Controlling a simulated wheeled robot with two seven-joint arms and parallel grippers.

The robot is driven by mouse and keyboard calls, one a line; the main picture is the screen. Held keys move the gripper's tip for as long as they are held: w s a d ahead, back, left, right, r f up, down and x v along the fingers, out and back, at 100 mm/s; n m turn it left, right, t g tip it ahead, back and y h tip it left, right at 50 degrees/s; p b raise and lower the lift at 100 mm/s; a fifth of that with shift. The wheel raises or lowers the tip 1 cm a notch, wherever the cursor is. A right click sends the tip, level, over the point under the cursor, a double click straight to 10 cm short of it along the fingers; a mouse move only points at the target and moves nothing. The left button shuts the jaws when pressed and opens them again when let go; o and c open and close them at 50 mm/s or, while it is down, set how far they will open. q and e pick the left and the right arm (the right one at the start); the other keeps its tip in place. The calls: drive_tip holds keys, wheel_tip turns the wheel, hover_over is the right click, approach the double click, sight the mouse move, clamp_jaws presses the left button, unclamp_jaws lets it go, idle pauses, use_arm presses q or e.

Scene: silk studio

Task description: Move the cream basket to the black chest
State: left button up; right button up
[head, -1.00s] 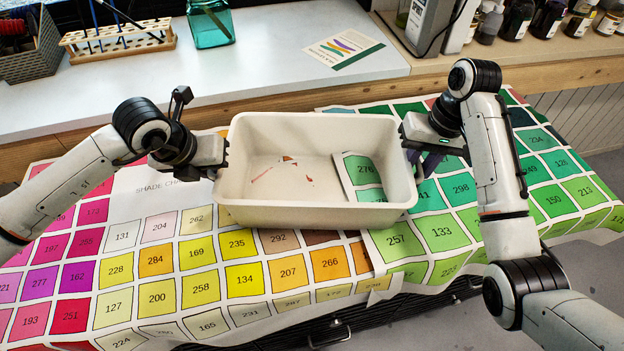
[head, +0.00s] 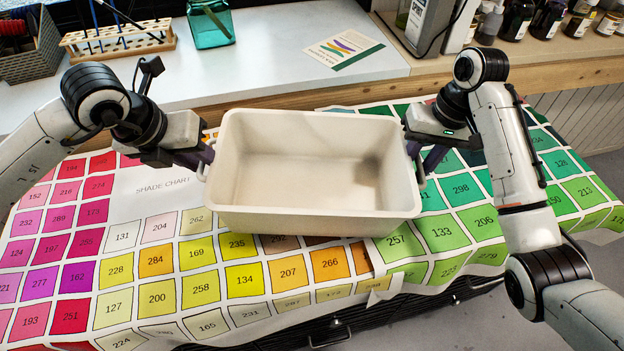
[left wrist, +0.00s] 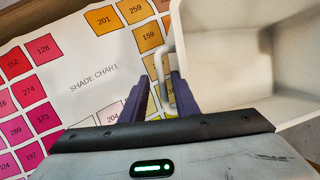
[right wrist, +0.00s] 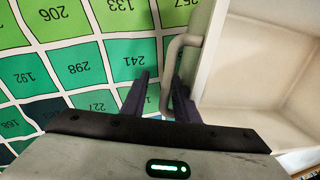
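The cream basket (head: 318,222) is an empty rectangular tub above the shade chart cloth in the middle of the head view, apparently raised slightly off it. A black ribbed case with metal fittings, perhaps the black chest (head: 392,317), shows partly at the bottom edge below the cloth.
The numbered shade chart cloth (head: 150,184) covers the surface under the basket. Behind is a pale counter with a leaflet (head: 345,48), a green jar (head: 210,22), a wooden rack (head: 118,42) and dark bottles (head: 516,18). Grey floor shows at lower right.

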drive_tip(key=shift+s+d+r, duration=0.1)
drive_tip(key=shift+d+r, duration=0.15)
drive_tip(key=shift+r, duration=0.2)
use_arm(q)
drive_tip(key=shift+f, duration=0.1)
use_arm(e)
drive_tip(key=shift+d+r, duration=0.15)
drive_tip(key=shift+r, duration=1.15)
drive_tip(key=shift+d+r, duration=0.1)
drive_tip(key=shift+r, duration=1.15)
use_arm(q)
drive_tip(key=shift+a, duration=0.1)
